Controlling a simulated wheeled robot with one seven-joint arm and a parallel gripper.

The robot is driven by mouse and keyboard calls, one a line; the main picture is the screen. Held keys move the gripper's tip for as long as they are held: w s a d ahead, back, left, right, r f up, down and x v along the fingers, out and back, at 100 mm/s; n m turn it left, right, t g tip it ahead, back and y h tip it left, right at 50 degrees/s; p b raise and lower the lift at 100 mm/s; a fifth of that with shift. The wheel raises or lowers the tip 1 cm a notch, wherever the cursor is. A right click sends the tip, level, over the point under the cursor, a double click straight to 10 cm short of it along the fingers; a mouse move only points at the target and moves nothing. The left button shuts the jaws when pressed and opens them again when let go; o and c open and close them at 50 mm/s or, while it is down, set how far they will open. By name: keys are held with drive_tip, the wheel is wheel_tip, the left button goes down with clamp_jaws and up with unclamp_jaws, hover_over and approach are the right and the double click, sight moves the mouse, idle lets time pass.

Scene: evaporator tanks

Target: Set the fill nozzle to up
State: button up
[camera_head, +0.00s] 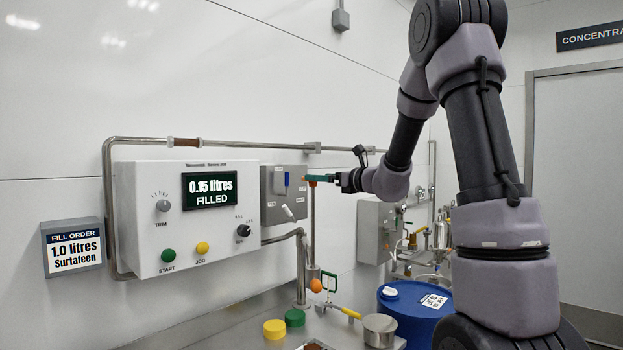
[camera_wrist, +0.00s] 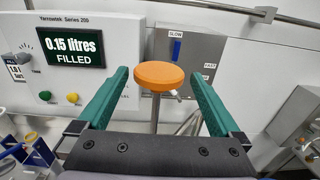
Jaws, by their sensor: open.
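An orange round knob (camera_wrist: 160,76) tops an upright metal rod and shows between my gripper's fingertips in the wrist view. In the head view the rod (camera_head: 312,225) runs down from the fingertips towards the bench; the knob is mostly hidden there. I cannot tell for sure that this is the fill nozzle's handle. My gripper (camera_head: 320,178) is open, with teal fingers apart on either side of the knob; no contact shows. A grey box (camera_head: 272,208) with a blue slider and a white lever is on the wall behind. A second orange ball (camera_head: 316,285) is low at the rod's foot.
A white control panel (camera_head: 150,220) reads 0.15 litres filled. An order sign (camera_head: 73,249) reads 1.0 litres. A pipe (camera_head: 250,144) runs along the wall.

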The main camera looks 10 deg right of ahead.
drive_tip(key=v, duration=0.3)
drive_tip(key=shift+s+d, duration=0.15)
drive_tip(key=shift+s, duration=0.1)
drive_tip(key=s+a+n+g, duration=0.4)
drive_tip(key=s+n, duration=0.3)
drive_tip(key=s, duration=0.2)
drive_tip(key=s+a+n+g, duration=0.4)
drive_tip(key=s+a+n, duration=0.15)
drive_tip(key=s, duration=0.45)
drive_tip(key=s+d+f+n+h, duration=0.4)
drive_tip(key=s+d+n+h, duration=0.4)
drive_tip(key=s+d+n, duration=0.2)
drive_tip(key=s+n, duration=0.2)
drive_tip(key=s, duration=0.2)
drive_tip(key=shift+d, duration=0.25)
